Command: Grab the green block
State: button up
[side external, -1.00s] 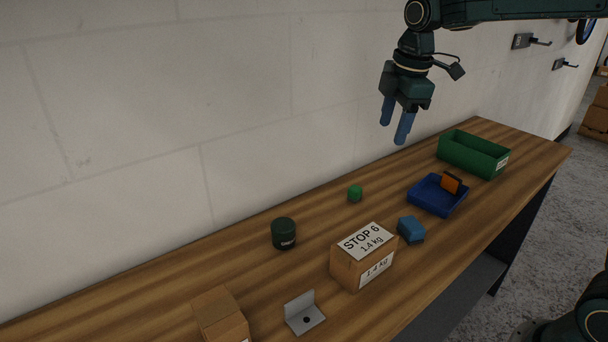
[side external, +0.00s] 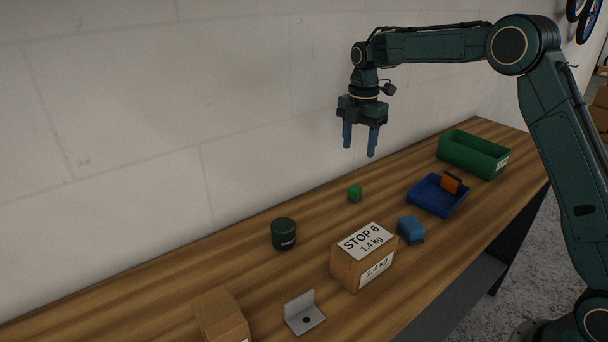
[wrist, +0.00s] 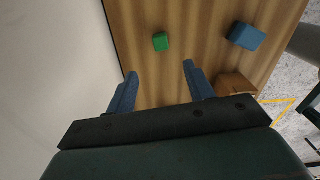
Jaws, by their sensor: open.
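The small green block (side external: 355,193) sits on the wooden bench near the wall side. It also shows in the wrist view (wrist: 161,42), ahead of the fingers and roughly between their lines. My gripper (side external: 359,152) is open and empty, with its blue fingers pointing down. It hangs well above the bench, above the block in the side view. The wrist view shows the two fingers (wrist: 158,84) spread apart with nothing between them.
A dark green cylinder (side external: 284,234), a "STOP 6" carton (side external: 344,268) and a blue block (side external: 411,230) stand nearby on the bench (side external: 250,280). A blue tray (side external: 425,202) holds an orange item (side external: 452,183). A green bin (side external: 468,155), a grey bracket (side external: 305,317) and another carton (side external: 220,314) stand farther off.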

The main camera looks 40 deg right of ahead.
aim_at(356, 188)
jog(key=shift+f, duration=4.3)
jog(key=shift+s+d+f, duration=0.1)
jog(key=shift+f, duration=2.5)
jog(key=c, duration=1)
